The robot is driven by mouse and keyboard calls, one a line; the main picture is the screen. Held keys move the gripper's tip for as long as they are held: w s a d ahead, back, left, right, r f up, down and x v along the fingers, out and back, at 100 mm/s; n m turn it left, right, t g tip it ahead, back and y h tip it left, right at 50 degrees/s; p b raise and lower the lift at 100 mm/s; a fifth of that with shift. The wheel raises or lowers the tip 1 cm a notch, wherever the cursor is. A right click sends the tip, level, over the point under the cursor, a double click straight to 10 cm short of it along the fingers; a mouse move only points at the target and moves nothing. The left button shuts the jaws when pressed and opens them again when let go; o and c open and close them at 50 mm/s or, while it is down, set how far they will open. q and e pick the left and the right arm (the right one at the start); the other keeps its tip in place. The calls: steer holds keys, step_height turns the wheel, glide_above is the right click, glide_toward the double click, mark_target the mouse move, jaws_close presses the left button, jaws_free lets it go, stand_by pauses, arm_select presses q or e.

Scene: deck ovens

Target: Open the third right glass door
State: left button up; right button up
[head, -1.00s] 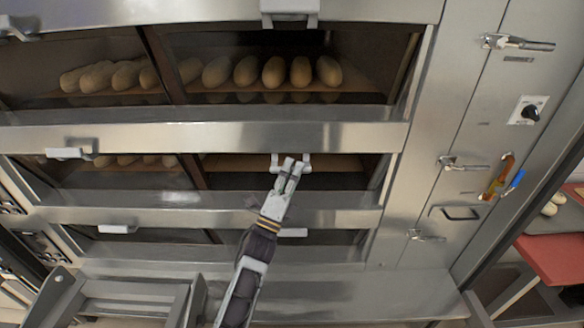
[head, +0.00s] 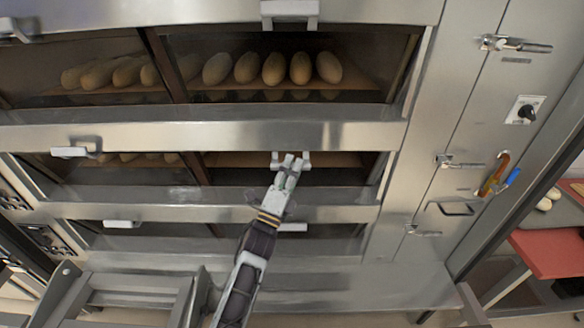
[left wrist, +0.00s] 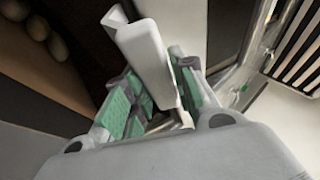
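The right-hand glass door (head: 325,181) of the row below the loaves is dark, with a pale board behind it. Its white handle (head: 305,160) is at its upper edge. My left gripper (head: 290,166) reaches up to this handle from below. In the left wrist view, the white handle (left wrist: 145,50) lies between the green-padded fingers, which look shut on it; exact contact is partly hidden. The door looks closed in the head view. The rows above the picture are cut off, so I cannot count the doors from the top. My right gripper is not in view.
Above is a glass door with several loaves (head: 274,68) behind it. Another handle (head: 293,227) is just below my gripper. Latches (head: 460,162) and an orange-and-blue handled object (head: 494,176) are on the right panel. A red-topped surface (head: 548,252) stands far right.

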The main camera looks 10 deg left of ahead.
arm_select(q)
steer(key=o, duration=0.3)
steer(key=shift+s+f, duration=0.1)
steer(key=shift+v, duration=5.85)
